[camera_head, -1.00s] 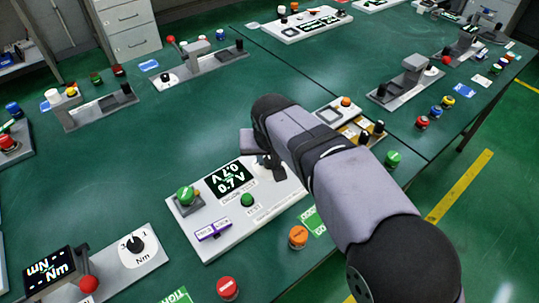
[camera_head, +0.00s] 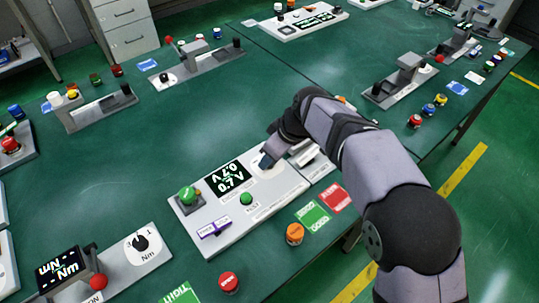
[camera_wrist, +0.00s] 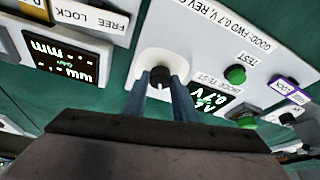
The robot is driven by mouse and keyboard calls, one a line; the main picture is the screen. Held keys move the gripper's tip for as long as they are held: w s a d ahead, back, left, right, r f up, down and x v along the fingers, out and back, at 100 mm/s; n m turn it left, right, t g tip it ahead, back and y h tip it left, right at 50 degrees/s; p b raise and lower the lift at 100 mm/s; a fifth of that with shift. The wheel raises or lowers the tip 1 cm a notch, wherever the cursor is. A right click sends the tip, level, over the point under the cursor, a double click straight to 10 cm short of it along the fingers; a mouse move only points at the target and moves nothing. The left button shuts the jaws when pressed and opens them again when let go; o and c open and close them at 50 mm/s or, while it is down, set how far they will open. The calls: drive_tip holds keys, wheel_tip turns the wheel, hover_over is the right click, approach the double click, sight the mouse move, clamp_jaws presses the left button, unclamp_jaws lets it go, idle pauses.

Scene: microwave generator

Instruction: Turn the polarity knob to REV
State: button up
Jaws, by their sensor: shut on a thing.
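The white diode test panel (camera_head: 262,208) lies on the green table, with a black screen (camera_head: 228,179) reading 0.7 V. My gripper (camera_head: 266,161) is at the panel's far right end, over a white dial plate, and hides the knob in the head view. In the wrist view the black knob (camera_wrist: 160,75) sits on its white round plate (camera_wrist: 148,62). The two blue fingers of my gripper (camera_wrist: 160,91) are shut on the knob, one at each side. I cannot read the knob's markings or its pointer. The label "GOOD: FWD 0.7 V, REV" (camera_wrist: 228,22) is partly cut off.
The panel also has a large green button (camera_head: 187,195), a small green TEST button (camera_head: 246,198) and a purple-edged label (camera_head: 214,229). Another device with a dark screen (camera_wrist: 60,60) is close beside it in the wrist view. An orange button (camera_head: 294,233) stands in front.

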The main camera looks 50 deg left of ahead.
drive_tip(key=shift+w+n+g, duration=0.1)
drive_tip(key=shift+n+g, duration=0.2)
drive_tip(key=shift+n, duration=0.5)
drive_tip(key=o, duration=1.1)
drive_tip(key=shift+c, duration=0.2)
drive_tip(key=v, duration=0.7)
drive_tip(key=shift+r+b, duration=0.2)
drive_tip(key=shift+b, duration=0.1)
